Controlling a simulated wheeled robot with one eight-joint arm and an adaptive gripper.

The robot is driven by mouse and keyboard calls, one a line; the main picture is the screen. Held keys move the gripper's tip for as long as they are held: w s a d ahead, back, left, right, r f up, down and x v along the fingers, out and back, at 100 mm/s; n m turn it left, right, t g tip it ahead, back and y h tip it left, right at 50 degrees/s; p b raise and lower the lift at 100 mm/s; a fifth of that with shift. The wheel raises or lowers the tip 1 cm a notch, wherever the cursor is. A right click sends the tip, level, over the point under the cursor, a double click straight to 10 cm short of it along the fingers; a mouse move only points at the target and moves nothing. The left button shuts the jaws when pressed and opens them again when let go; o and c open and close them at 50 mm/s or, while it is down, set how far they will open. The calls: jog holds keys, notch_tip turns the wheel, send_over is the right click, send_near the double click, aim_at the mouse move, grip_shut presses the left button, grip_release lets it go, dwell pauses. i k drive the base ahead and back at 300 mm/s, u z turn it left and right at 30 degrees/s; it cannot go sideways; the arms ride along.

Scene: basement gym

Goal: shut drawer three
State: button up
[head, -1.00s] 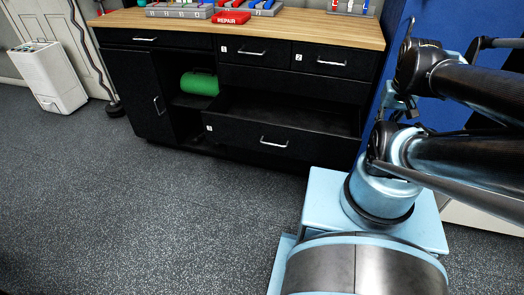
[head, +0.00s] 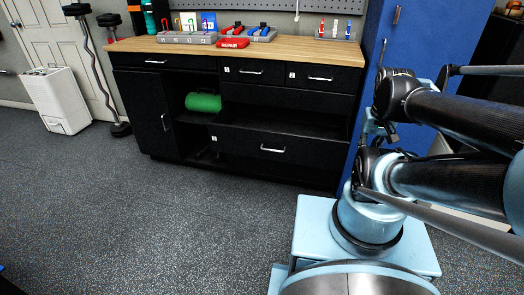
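The wide lower drawer (head: 268,148) of the black cabinet stands pulled out, with its dark inside showing above the front. It has a silver bar handle and a small white label at its left end, too small to read surely; I take it as drawer three. The drawers labelled one (head: 252,71) and two (head: 322,77) above it are shut. My arm is folded at the right, to the right of the open drawer and apart from it. What looks like my gripper (head: 380,130) is small and partly hidden among the arm links, so its fingers are unclear.
A green roll (head: 203,102) lies in the open shelf left of the drawer. A blue locker (head: 372,60) stands right of the cabinet. The grey floor (head: 170,220) in front is clear.

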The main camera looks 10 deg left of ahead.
aim_at(318, 140)
jog(key=u, duration=0.9)
jog(key=i, duration=1)
jog(key=u, duration=0.7)
jog(key=k, duration=0.8)
jog(key=u, duration=0.05)
